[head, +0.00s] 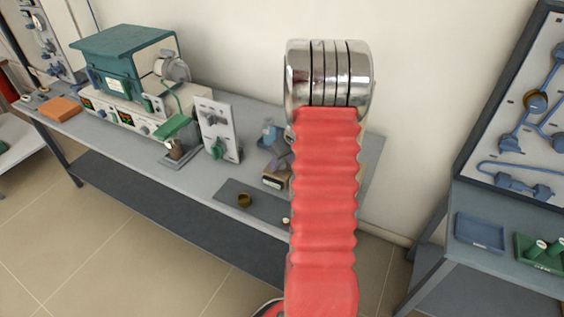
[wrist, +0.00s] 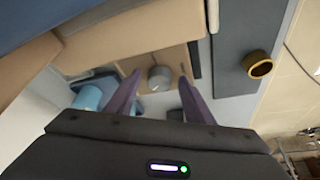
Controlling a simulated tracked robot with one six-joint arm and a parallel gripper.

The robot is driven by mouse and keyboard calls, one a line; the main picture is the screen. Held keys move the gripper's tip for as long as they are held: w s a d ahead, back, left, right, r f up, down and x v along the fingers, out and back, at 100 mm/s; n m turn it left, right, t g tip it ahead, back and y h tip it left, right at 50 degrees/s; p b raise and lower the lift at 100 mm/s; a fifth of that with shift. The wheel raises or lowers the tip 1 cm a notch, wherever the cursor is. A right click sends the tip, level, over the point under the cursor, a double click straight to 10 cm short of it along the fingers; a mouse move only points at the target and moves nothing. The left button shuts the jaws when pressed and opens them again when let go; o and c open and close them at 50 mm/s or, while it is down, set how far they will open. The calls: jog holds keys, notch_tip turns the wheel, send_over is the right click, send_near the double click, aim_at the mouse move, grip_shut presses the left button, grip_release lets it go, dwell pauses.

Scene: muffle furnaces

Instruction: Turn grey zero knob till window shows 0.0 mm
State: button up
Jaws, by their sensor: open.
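In the wrist view a round grey knob (wrist: 159,84) sits on a tan face of a device (wrist: 125,40). My gripper (wrist: 160,76) is open, with its two purple fingers on either side of the knob. I cannot tell whether either finger touches it. In the head view a small instrument with a pale front strip (head: 273,182) stands on the bench beside my red-sleeved arm. It is too small to read there, and no window reading shows in the wrist view. My gripper is not clear in the head view.
A dark mat (head: 232,190) with a brass cup (head: 244,200) lies at the bench's front; the cup also shows in the wrist view (wrist: 257,65). A blue item (wrist: 90,97) is left of my fingers. A white panel (head: 217,128) and green-topped furnace (head: 125,55) stand left.

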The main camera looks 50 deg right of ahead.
jog(key=shift+c, duration=0.5)
jog(key=c, duration=0.9)
jog(key=shift+a+f, duration=0.1)
jog(key=shift+a, duration=0.1)
jog(key=shift+c, duration=0.2)
jog(key=shift+d, duration=0.1)
